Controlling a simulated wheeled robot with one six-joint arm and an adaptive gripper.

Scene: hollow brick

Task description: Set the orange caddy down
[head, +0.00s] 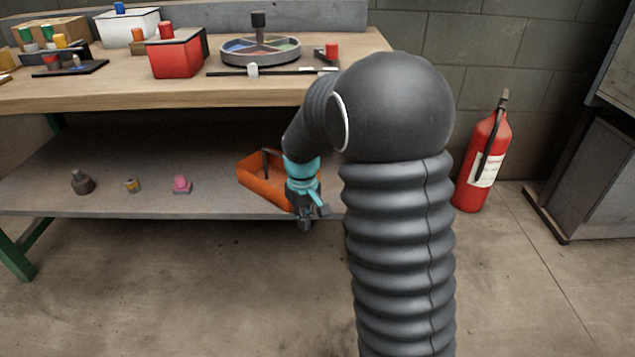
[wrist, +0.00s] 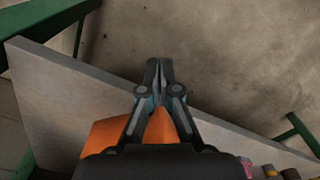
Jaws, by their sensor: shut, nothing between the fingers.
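The orange caddy (head: 262,180) is on or just over the right part of the lower shelf in the head view, partly hidden behind my gripper. Its dark handle bar shows at its top. My gripper (head: 308,222) is in front of the caddy, over the shelf's front edge, pointing down. In the wrist view the fingers of my gripper (wrist: 159,70) are shut with nothing between them. Orange parts of the caddy (wrist: 101,138) show behind and beside the fingers. I cannot tell whether the gripper touches the caddy.
The lower shelf (head: 225,203) holds a dark bottle-like item (head: 82,182), a small yellow-and-grey item (head: 132,186) and a pink item (head: 181,184) at left. The workbench top (head: 110,92) above carries a red bin (head: 178,55) and a round divided tray (head: 260,50). A fire extinguisher (head: 483,160) stands right.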

